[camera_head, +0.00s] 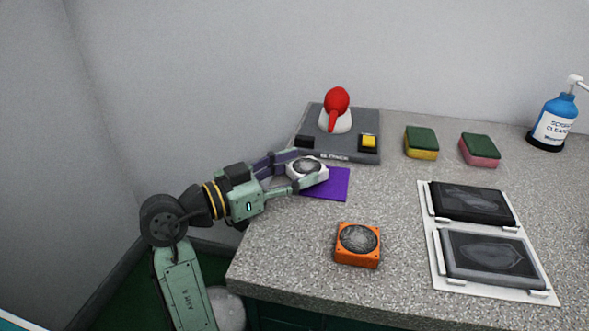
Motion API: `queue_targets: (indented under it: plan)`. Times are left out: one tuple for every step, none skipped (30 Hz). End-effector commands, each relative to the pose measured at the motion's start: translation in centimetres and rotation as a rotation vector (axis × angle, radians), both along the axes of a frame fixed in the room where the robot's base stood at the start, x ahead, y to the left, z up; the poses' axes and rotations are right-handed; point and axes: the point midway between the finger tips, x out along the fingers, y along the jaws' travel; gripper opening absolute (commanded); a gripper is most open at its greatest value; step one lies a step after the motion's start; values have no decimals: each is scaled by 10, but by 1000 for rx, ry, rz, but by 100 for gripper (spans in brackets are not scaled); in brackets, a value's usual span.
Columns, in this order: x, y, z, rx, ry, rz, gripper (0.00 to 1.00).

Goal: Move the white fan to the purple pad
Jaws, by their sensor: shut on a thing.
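The white fan (308,168) is a small square block with a dark round face. My gripper (309,170) is shut on it, with one finger on its far side and one on its near side. The purple pad (333,184) lies flat on the counter. The fan is over or at the pad's left part and hides some of it. I cannot tell whether the fan touches the pad.
An orange fan (358,245) stands near the counter's front. Behind the pad is a grey base (365,122) with a red-and-white device (336,110) and a yellow button (369,142). Sponges (421,142), a blue bottle (554,120) and a white tray (481,288) are right.

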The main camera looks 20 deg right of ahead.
Motion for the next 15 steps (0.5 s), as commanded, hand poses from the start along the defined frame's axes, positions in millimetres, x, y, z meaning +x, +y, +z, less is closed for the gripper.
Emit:
queue_targets:
  plan:
    - [0,0,0,0,-2,0,21]
    - [0,0,0,0,-2,0,21]
    - [0,0,0,0,-2,0,21]
    - [0,0,0,0,-2,0,21]
    - [0,0,0,0,-2,0,21]
    - [0,0,0,0,-2,0,21]
    - [0,0,-1,0,-2,0,21]
    - [0,0,-2,0,-2,0,21]
    - [0,0,-3,0,-2,0,21]
    - [0,0,-5,0,-2,0,21]
    - [0,0,-3,0,-2,0,50]
    - [0,0,-3,0,-2,0,53]
    - [0,0,-3,0,-2,0,55]
    - [0,0,-3,0,-2,0,57]
    - [0,0,-3,0,-2,0,60]
